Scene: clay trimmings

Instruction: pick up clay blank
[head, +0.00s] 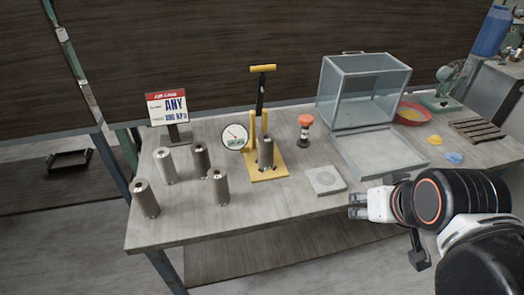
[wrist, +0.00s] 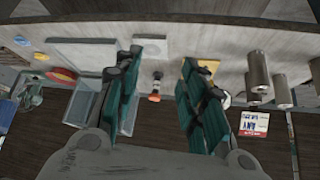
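No object is plainly marked as the clay blank. Several grey upright cylinders stand at the left of the table, among them a front left cylinder (head: 146,200) and a right one (head: 219,188); some also show at the right of the wrist view (wrist: 258,75). Another grey cylinder (head: 266,154) stands on the yellow base of a hand press (head: 262,122). Small yellow (head: 434,140) and blue (head: 453,158) lumps lie at the right. My gripper (head: 357,205) is above the table's front edge, right of the cylinders. In the wrist view its fingers (wrist: 168,65) are wide apart with nothing between them.
A flat grey plate (head: 325,180) lies near my gripper. A clear box (head: 362,90) with a tray (head: 380,152) stands behind. A red-topped button (head: 305,122), a round gauge (head: 235,136) and a sign (head: 174,108) stand along the table. The front middle is clear.

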